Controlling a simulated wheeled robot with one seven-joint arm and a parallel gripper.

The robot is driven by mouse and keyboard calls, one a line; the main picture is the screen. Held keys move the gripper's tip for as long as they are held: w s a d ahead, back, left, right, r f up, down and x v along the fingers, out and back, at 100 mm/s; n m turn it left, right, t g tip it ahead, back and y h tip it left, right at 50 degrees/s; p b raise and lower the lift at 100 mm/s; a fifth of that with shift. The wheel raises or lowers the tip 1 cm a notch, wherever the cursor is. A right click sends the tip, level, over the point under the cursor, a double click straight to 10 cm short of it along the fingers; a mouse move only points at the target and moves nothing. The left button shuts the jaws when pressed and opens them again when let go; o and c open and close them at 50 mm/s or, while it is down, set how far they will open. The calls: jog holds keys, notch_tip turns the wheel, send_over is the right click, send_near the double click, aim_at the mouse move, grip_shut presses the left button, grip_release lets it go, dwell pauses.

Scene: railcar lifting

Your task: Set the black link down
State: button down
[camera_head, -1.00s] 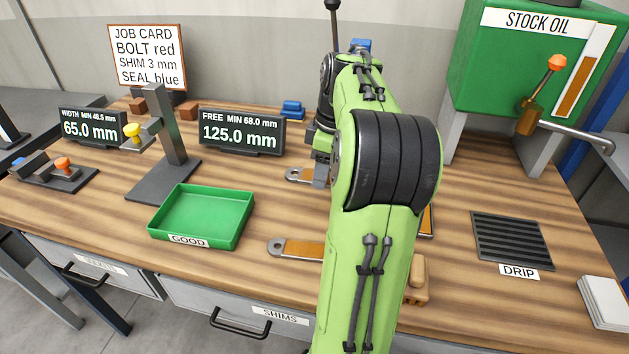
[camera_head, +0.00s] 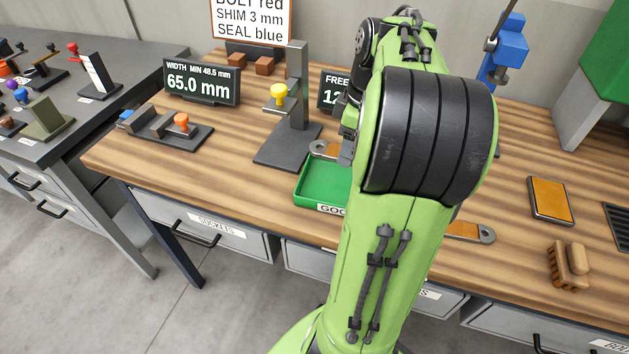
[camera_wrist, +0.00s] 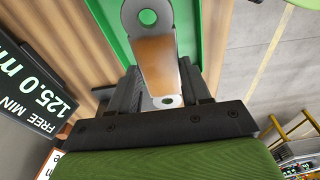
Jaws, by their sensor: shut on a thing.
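My gripper (camera_wrist: 162,85) is shut on a flat metal link (camera_wrist: 155,55) with grey holed ends and an orange-brown middle; I see no black on it. The link sticks out from between the fingers over the green GOOD tray (camera_wrist: 113,22). In the head view one end of the held link (camera_head: 318,149) shows above the back of the tray (camera_head: 305,196). My arm hides much of the tray and most of the gripper. I cannot tell how high the link is. A similar link (camera_head: 473,232) lies on the bench, partly behind my arm.
A dark stand with a yellow knob (camera_head: 279,93) rises just left of the tray. The WIDTH display (camera_head: 201,82) and a fixture with an orange knob (camera_head: 182,122) stand farther left.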

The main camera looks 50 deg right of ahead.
aim_at(344, 190)
notch_tip(344, 190, down, 10)
jog(key=b, duration=0.4)
jog(key=shift+s+b, duration=0.15)
jog(key=shift+b, duration=0.25)
jog(key=shift+f, duration=0.15)
jog(key=c, duration=0.5)
grip_release()
